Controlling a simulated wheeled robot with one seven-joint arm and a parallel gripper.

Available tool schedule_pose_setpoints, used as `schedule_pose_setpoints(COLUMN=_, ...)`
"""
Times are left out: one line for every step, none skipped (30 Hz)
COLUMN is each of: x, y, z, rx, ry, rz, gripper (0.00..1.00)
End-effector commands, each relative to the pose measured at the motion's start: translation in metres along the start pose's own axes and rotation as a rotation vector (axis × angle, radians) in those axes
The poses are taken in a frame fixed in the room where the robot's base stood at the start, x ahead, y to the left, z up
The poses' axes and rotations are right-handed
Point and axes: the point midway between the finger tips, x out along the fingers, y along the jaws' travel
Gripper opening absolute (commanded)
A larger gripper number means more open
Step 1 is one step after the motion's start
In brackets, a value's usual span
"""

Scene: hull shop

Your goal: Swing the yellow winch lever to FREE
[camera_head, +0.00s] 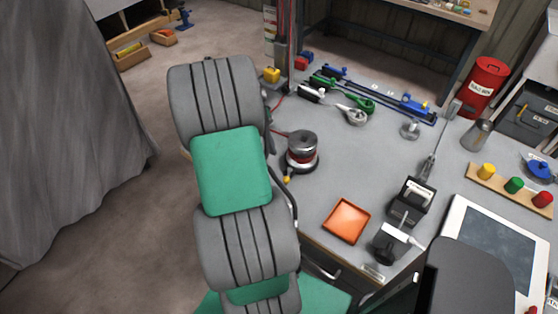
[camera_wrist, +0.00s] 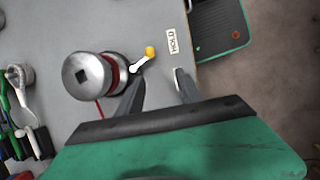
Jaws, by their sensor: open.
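The winch (camera_wrist: 88,75) is a silver drum with a square socket and dark red line, standing on the grey bench; it also shows in the head view (camera_head: 302,146). Its lever has a pale arm and a yellow knob (camera_wrist: 150,52), seen in the head view as a small yellow spot (camera_head: 287,179). The lever points roughly toward a white label (camera_wrist: 172,40) that appears to read HOLD. No FREE label is legible. My gripper (camera_wrist: 158,79) is open and empty, its fingertips close to the knob in the picture, with no visible contact. In the head view my arm hides it.
An orange tray (camera_head: 346,221) and a black device (camera_head: 411,200) stand right of the winch. The bench edge is near the lever. A red bin (camera_head: 486,80) stands far right.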

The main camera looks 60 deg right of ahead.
Motion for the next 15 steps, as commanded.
schedule_pose_setpoints(x=0.01, y=0.014, z=0.013, rx=0.008, ry=-0.028, rz=-0.03, gripper=0.43)
schedule_pose_setpoints(x=0.016, y=0.019, z=0.017, rx=0.008, ry=-0.038, rz=-0.041, gripper=0.43)
schedule_pose_setpoints(x=0.022, y=0.022, z=0.021, rx=0.005, ry=-0.046, rz=-0.05, gripper=0.43)
schedule_pose_setpoints(x=0.026, y=0.023, z=0.022, rx=0.004, ry=-0.049, rz=-0.054, gripper=0.43)
schedule_pose_setpoints(x=0.03, y=0.024, z=0.023, rx=0.002, ry=-0.05, rz=-0.055, gripper=0.43)
schedule_pose_setpoints(x=0.036, y=0.023, z=0.023, rx=0.001, ry=-0.05, rz=-0.054, gripper=0.43)
schedule_pose_setpoints(x=0.041, y=0.022, z=0.023, rx=0.0, ry=-0.049, rz=-0.054, gripper=0.43)
schedule_pose_setpoints(x=0.047, y=0.022, z=0.023, rx=0.001, ry=-0.05, rz=-0.055, gripper=0.43)
schedule_pose_setpoints(x=0.055, y=0.022, z=0.024, rx=0.002, ry=-0.049, rz=-0.055, gripper=0.43)
schedule_pose_setpoints(x=0.061, y=0.022, z=0.025, rx=0.002, ry=-0.05, rz=-0.055, gripper=0.43)
schedule_pose_setpoints(x=0.067, y=0.021, z=0.025, rx=0.002, ry=-0.049, rz=-0.055, gripper=0.43)
schedule_pose_setpoints(x=0.074, y=0.021, z=0.025, rx=0.003, ry=-0.048, rz=-0.055, gripper=0.43)
schedule_pose_setpoints(x=0.079, y=0.021, z=0.025, rx=0.003, ry=-0.048, rz=-0.054, gripper=0.43)
schedule_pose_setpoints(x=0.084, y=0.021, z=0.025, rx=0.002, ry=-0.047, rz=-0.054, gripper=0.43)
schedule_pose_setpoints(x=0.089, y=0.021, z=0.025, rx=0.003, ry=-0.047, rz=-0.053, gripper=0.43)
